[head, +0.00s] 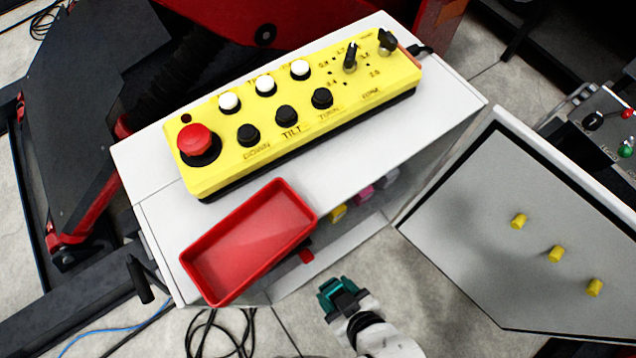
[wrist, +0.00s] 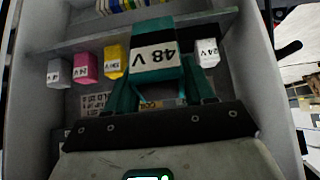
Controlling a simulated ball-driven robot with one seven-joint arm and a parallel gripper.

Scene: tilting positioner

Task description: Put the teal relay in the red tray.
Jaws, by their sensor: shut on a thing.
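The teal relay (wrist: 153,58) has a white label reading 48 V, upside down in the wrist view. My gripper (wrist: 160,82) is shut on it, with one dark teal finger on each side. In the head view the teal relay (head: 328,288) is in my gripper (head: 340,294), low in front of the cabinet and to the right of and below the red tray. The red tray (head: 247,240) is rectangular, empty, and lies on the cabinet top near its front left edge.
The white cabinet (head: 345,170) is open at the front; its door (head: 500,230) stands swung out to the right. Inside are grey (wrist: 59,73), pink (wrist: 85,67), yellow (wrist: 112,62) and white (wrist: 208,53) relays. A yellow control box (head: 300,110) lies behind the tray.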

